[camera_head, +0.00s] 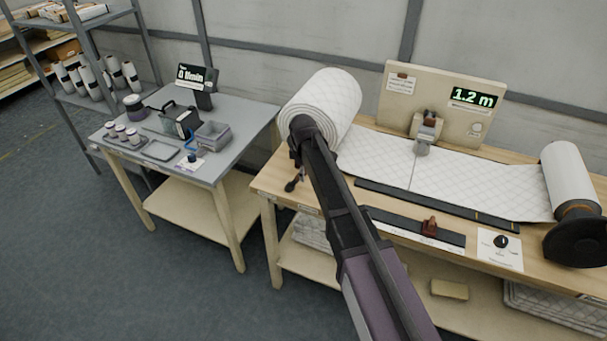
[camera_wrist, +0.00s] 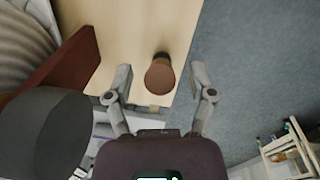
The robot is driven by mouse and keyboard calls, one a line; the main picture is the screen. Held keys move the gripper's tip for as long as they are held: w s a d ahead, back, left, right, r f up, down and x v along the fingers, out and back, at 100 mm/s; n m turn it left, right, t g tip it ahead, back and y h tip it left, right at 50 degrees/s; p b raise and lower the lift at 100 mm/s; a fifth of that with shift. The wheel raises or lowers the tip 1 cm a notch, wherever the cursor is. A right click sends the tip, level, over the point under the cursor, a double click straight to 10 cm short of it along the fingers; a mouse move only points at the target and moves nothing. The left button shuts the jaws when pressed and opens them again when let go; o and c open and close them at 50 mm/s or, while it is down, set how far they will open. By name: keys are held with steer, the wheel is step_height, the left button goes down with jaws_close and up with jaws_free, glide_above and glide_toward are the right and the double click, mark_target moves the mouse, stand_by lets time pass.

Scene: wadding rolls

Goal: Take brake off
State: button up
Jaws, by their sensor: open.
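In the wrist view a lever with a rounded brown knob (camera_wrist: 160,76) stands over the pale wooden bench top (camera_wrist: 130,25); I take it for the brake handle. My gripper (camera_wrist: 160,72) is open, one finger on either side of the knob in the picture. Neither finger appears to touch it, and I cannot tell the depth between them. In the head view my arm reaches to the bench's left end, beside the large white quilted roll (camera_head: 322,103). A small dark knobbed part (camera_head: 291,186) shows there, and my arm hides most of that spot.
In the wrist view a red-brown plate (camera_wrist: 60,62) and a dark round part (camera_wrist: 42,130) lie left of the fingers. A display panel (camera_head: 440,100) reading 1.2 m stands at the bench's back. A grey side table (camera_head: 215,165) stands left across a floor gap.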

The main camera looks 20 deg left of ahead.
stand_by(0.3)
jaws_close()
steer(key=shift+a, duration=0.1)
